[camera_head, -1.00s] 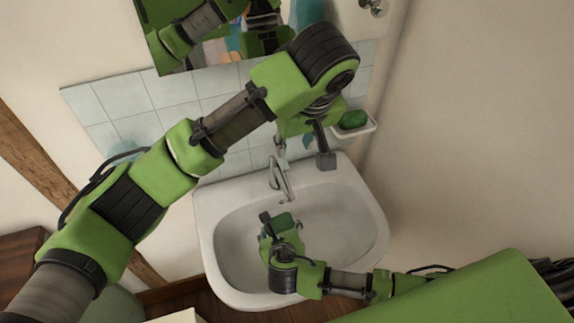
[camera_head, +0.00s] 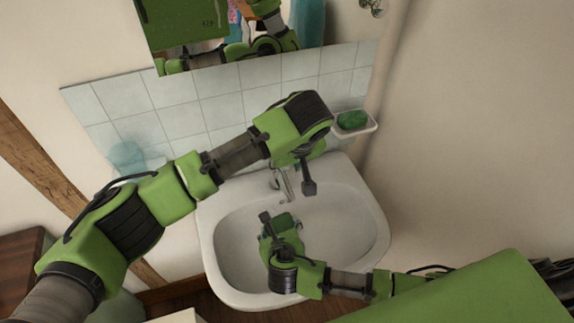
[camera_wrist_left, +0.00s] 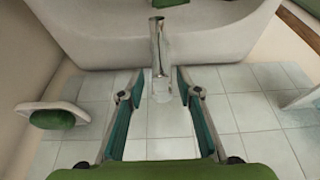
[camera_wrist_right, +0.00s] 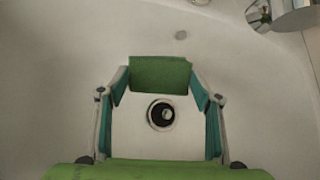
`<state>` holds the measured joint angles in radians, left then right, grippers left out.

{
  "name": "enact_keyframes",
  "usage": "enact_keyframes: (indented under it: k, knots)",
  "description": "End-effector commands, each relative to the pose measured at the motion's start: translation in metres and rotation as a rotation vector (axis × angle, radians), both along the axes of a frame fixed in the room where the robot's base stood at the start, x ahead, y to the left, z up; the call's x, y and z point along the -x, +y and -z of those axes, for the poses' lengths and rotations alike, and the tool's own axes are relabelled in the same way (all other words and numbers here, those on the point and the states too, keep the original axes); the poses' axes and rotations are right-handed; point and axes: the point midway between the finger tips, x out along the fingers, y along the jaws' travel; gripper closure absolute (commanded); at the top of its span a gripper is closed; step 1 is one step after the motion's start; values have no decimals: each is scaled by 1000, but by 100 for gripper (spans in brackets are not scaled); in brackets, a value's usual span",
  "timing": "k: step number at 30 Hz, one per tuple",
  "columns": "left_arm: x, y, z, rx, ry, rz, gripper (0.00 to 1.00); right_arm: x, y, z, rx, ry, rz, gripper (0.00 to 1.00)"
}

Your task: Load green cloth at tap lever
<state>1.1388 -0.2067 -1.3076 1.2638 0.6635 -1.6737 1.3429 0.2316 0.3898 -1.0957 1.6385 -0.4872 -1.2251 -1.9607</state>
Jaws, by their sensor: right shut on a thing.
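The green cloth (camera_head: 284,220) is a small folded block in the basin. My right gripper (camera_head: 281,223) is shut on it, and in the right wrist view the cloth (camera_wrist_right: 160,75) sits between the fingertips, with the drain showing just below it in the picture. The chrome tap (camera_head: 279,184) stands at the back of the basin, its top partly hidden by my left gripper (camera_head: 296,180). In the left wrist view the tap (camera_wrist_left: 158,45) lies between the open, empty fingers. I cannot tell whether they touch it. The lever is not clearly distinguishable.
The white basin (camera_head: 370,220) is below a tiled wall (camera_head: 225,110) and a mirror (camera_head: 180,35). A soap dish (camera_head: 371,128) with green soap (camera_head: 352,119) is right of the tap. A teal item (camera_head: 127,155) is at the left. The basin's right side is clear.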

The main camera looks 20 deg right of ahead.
Motion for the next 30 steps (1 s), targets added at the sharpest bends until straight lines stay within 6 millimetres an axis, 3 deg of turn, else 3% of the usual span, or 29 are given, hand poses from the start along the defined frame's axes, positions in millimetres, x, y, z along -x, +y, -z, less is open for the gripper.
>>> enact_keyframes:
  k: [6, 10, 29, 30]
  knots:
    - [0, 0, 0, 0, 0, 0, 68, 0, 0, 0, 0, 0, 0, 58]
    - [0, 0, 0, 0, 1, 0, 100, 0, 0, 0, 0, 0, 0, 58]
    - [-6, 0, -10, 3, -9, -2, 100, 0, 0, 0, 0, 0, 0, 58]
    - [-6, 0, -10, 3, -10, -2, 77, 0, 0, 0, 0, 0, 0, 58]
